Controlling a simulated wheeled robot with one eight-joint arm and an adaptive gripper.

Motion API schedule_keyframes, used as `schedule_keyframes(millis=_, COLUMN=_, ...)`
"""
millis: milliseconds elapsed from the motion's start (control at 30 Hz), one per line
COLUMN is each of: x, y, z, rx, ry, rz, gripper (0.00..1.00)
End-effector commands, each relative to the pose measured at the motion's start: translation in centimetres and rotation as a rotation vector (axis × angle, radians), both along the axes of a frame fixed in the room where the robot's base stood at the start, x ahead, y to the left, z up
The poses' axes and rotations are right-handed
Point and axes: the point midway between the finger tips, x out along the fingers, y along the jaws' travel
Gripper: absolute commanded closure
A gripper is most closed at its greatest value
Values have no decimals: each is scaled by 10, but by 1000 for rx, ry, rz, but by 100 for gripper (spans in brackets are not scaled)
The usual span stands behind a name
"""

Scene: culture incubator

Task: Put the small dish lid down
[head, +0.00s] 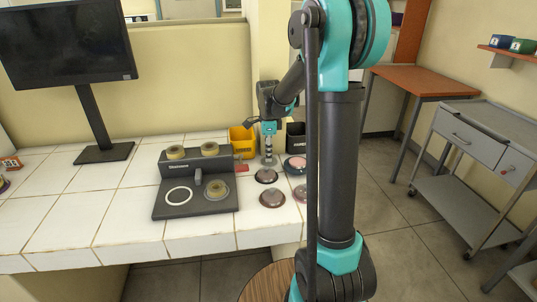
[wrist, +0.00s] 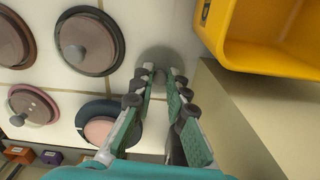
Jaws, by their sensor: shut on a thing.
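My gripper (wrist: 161,76) is shut on the knob of the small dish lid (wrist: 165,56), a clear, greyish disc just beyond the fingertips in the wrist view. In the head view my gripper (head: 268,130) points down and the lid (head: 268,160) shows faintly beneath it, low over the white counter. I cannot tell whether the lid touches the counter. A dish with a dark rim and pink inside (wrist: 97,130) lies beside my fingers, partly hidden by one; no knob shows on it. It also appears in the head view (head: 295,163).
Several knobbed dishes sit nearby, including a large one (wrist: 88,40) and a pink one (wrist: 33,104). A yellow bin (wrist: 231,45) stands close on the right; a black bin (head: 296,137) is behind. A dark device (head: 195,190) stands left on the tiled counter (head: 100,210).

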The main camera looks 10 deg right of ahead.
Motion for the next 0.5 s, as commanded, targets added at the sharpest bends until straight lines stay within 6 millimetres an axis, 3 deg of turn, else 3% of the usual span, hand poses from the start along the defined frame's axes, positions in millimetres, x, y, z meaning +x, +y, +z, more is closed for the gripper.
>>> schedule_keyframes(millis=300, x=0, y=0, z=-3, rx=0, ry=0, rz=0, gripper=100)
schedule_keyframes(millis=333, x=0, y=0, z=-3, rx=0, ry=0, rz=0, gripper=85)
schedule_keyframes(millis=500, x=0, y=0, z=-3, rx=0, ry=0, rz=0, gripper=66)
